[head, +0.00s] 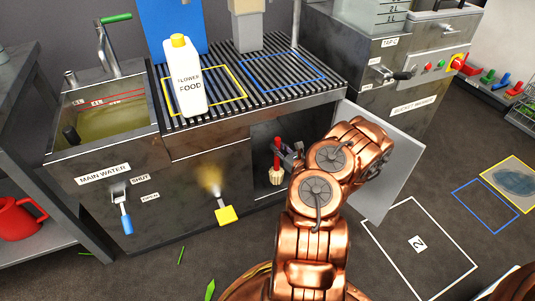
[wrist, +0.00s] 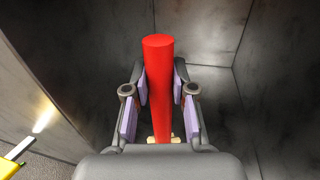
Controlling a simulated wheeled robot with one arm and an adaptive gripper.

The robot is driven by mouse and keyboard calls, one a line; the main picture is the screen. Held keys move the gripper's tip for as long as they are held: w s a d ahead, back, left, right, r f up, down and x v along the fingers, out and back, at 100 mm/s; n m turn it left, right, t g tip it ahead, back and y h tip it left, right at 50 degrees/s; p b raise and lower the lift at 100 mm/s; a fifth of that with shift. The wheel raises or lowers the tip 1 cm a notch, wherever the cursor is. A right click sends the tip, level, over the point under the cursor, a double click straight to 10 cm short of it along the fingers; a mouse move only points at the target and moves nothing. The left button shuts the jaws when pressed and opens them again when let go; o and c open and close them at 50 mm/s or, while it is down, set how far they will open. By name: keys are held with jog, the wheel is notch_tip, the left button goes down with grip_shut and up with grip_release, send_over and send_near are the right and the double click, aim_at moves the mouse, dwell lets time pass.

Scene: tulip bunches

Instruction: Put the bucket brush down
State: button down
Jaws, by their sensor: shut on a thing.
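The bucket brush has a red handle (head: 277,146) and a pale head (head: 276,174). It is upright inside the open cupboard (head: 259,184) under the slatted rack. My gripper (head: 292,158) reaches into the cupboard from the right and is shut on the brush's handle. In the wrist view the red handle (wrist: 159,85) stands between the two purple-padded fingers, with a bit of the pale head (wrist: 178,139) below. Most of the head is hidden there by my gripper. I cannot tell whether the head touches the cupboard floor.
The cupboard door (head: 386,165) stands open to the right of my arm. A yellow valve tag (head: 226,215) is left of the opening. The flower food bottle (head: 186,78) stands on the rack above. Grey cupboard walls (wrist: 285,75) enclose my gripper closely.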

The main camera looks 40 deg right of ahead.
jog(key=w+d+f+b, duration=0.4)
jog(key=w+d+b, duration=0.3)
jog(key=w, duration=0.5)
jog(key=d, duration=0.2)
jog(key=shift+w+d+f, duration=0.2)
jog(key=shift+d+f, duration=0.15)
jog(key=shift+f, duration=0.05)
jog(key=c, duration=1)
grip_release()
jog(key=shift+f, duration=0.1)
jog(key=shift+o, duration=0.2)
jog(key=s+a+p, duration=0.1)
jog(key=s+p, duration=0.2)
jog(key=s, duration=0.9)
jog(key=shift+a, duration=0.3)
